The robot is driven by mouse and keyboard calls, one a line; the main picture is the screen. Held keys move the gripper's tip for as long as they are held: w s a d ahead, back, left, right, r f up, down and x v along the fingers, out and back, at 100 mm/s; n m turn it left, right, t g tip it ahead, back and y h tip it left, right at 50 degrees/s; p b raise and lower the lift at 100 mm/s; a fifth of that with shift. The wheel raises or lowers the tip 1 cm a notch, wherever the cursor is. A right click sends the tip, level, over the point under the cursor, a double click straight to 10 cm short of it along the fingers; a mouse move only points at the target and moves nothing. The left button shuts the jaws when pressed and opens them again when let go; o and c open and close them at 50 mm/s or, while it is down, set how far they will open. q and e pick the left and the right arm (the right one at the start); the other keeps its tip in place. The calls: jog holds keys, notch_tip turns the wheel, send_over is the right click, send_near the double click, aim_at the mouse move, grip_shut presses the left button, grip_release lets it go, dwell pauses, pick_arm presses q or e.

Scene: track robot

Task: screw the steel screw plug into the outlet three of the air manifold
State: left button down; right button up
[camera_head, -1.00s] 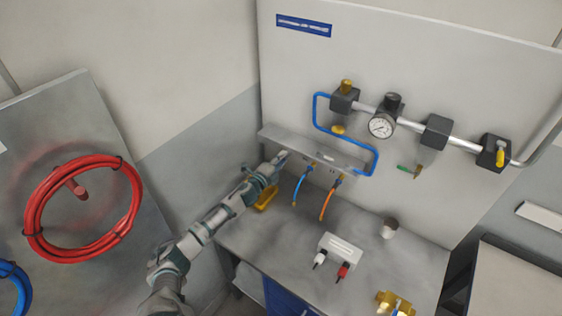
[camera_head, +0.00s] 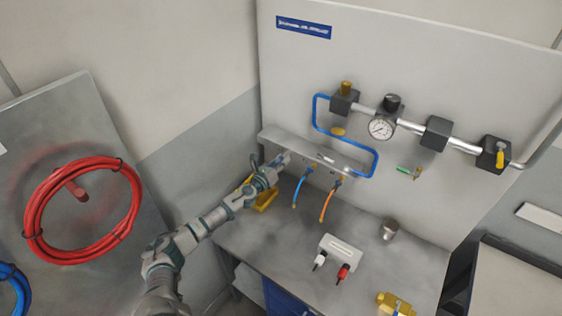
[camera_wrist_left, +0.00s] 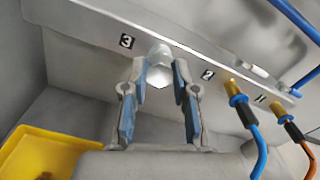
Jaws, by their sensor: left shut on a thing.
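The air manifold (camera_head: 318,151) is a grey bar along the back panel, with its outlets on the underside. In the left wrist view the manifold (camera_wrist_left: 100,27) carries labels 3, 2 and 1. My left gripper (camera_head: 283,158) reaches up to its left end; in the wrist view the gripper (camera_wrist_left: 159,72) is shut on the steel screw plug (camera_wrist_left: 160,73), a shiny hexagonal piece. The plug is at the manifold's underside beside label 3; how deep it sits in the outlet cannot be told. My right gripper is not in view.
A blue hose (camera_head: 301,188) and an orange hose (camera_head: 327,205) hang from outlets 2 and 1. A yellow tray (camera_wrist_left: 40,155) lies below the gripper. A pressure gauge (camera_head: 381,128) is on the panel.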

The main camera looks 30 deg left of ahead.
pick_arm(q)
jog(key=m+p, duration=0.2)
jog(key=m, duration=0.8)
jog(key=shift+m, duration=0.4)
